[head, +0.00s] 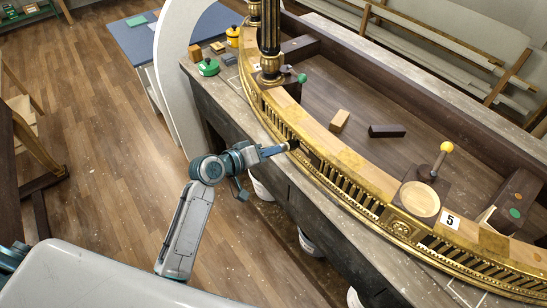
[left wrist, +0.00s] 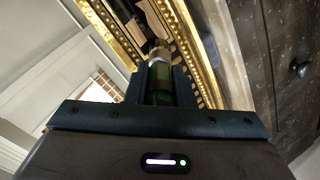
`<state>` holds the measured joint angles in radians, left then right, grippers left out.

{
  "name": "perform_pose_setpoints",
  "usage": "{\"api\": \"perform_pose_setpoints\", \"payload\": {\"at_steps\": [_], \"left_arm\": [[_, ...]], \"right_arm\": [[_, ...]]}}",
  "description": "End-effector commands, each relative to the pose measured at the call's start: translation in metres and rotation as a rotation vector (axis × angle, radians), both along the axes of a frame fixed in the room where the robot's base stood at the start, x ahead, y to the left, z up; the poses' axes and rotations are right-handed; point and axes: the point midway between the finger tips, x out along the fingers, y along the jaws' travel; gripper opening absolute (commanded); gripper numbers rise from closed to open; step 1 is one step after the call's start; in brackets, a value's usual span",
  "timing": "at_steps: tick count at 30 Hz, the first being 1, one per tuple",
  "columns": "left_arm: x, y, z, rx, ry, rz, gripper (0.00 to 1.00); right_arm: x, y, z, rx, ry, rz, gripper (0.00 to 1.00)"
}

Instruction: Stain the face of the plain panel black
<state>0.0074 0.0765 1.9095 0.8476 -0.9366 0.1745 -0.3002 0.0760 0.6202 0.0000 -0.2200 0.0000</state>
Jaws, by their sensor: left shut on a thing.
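My left gripper (head: 283,149) reaches the front of the curved gilt console rail (head: 357,166). It is shut on a brush with a green handle (left wrist: 161,88) and a pale metal collar, seen between the fingers in the left wrist view. The brush end (left wrist: 159,46) points at the rail's front, between two gilt bands (left wrist: 200,62). A dark patch lies at the tip in the head view; I cannot tell whether it is bristles or a stained face. Whether the brush touches the plain panel is also unclear. My right gripper is not in view.
A green pot (head: 208,67) and a yellow pot (head: 233,38) stand on the bench's far left end. A tan block (head: 340,120) and dark block (head: 387,131) lie behind the rail. A pale disc (head: 419,201) and a 5 label (head: 449,220) sit farther right. Buckets (head: 310,243) stand below.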

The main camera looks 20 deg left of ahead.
Motion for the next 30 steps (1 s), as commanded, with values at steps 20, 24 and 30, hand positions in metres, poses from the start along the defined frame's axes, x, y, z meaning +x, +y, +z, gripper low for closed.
{"api": "perform_pose_setpoints", "payload": {"at_steps": [20,24,30], "left_arm": [[-0.008,-0.006,0.017,-0.004,0.001,0.0,0.0],[-0.016,-0.016,0.017,-0.004,0.001,0.0,0.0],[-0.024,-0.025,0.017,-0.003,-0.001,0.0,0.0]], "right_arm": [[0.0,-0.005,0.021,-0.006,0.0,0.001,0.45],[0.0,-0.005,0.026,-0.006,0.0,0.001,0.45],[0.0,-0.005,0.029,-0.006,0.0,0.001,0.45]]}}
